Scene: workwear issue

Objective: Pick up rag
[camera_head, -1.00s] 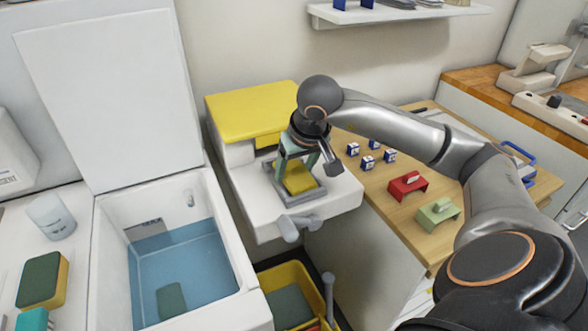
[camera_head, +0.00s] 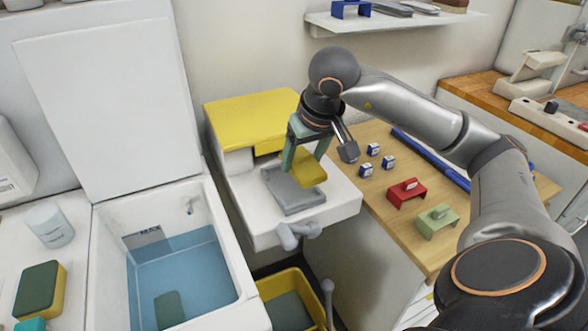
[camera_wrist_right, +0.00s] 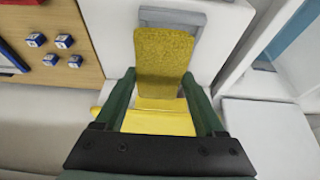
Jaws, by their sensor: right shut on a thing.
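The yellow rag (camera_head: 309,172) hangs from my right gripper (camera_head: 308,157), above the grey tray (camera_head: 287,199) on the white machine's front shelf. The right gripper's green-grey fingers are shut on the rag, one on each side. In the right wrist view the rag (camera_wrist_right: 165,50) shows as a textured yellow piece between and beyond the fingertips (camera_wrist_right: 160,85). The tray below is bare where I can see it. My left gripper is in neither view.
The machine's yellow top (camera_head: 255,105) rises behind the gripper. A water basin (camera_head: 180,265) with an open lid is at left, a yellow bin (camera_head: 285,300) below. On the wooden table at right are blue-white cubes (camera_head: 366,169), a red block (camera_head: 405,193) and a green block (camera_head: 436,221).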

